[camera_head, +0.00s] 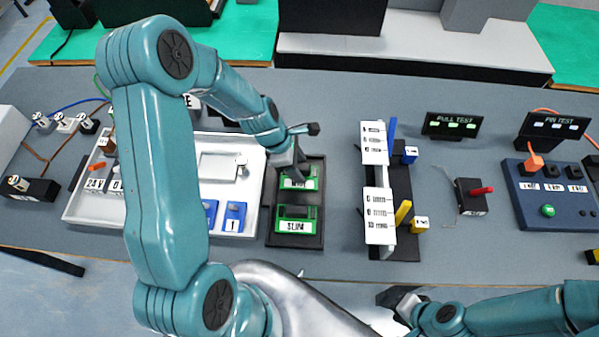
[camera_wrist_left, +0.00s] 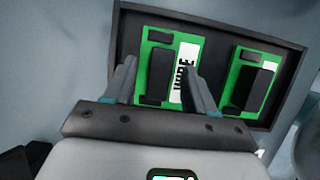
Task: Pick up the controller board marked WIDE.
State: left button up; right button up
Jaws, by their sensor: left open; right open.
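The WIDE controller board (camera_head: 313,184) is green with a dark block and a white label. It lies in the far half of a black tray (camera_head: 268,240). In the left wrist view the WIDE board (camera_wrist_left: 150,45) has its label readable, and the tray (camera_wrist_left: 222,40) shows around it. My left gripper (camera_head: 291,165) is above this board, open, pointing down. In the left wrist view its fingers (camera_wrist_left: 162,88) appear on either side of the board's near part; I cannot tell whether they touch it. My right gripper (camera_head: 404,303) is at the bottom, open and empty, partly cut off by my arm.
A second green board, SLIM (camera_head: 296,226), lies in the tray's near half. A white tray (camera_head: 75,212) with blue parts is to the left. A rack with white cards (camera_head: 380,215) stands to the right. Beyond are a red-handled box (camera_head: 471,197) and a blue panel (camera_head: 546,208).

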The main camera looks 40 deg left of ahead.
pick_arm(q)
grip_shut()
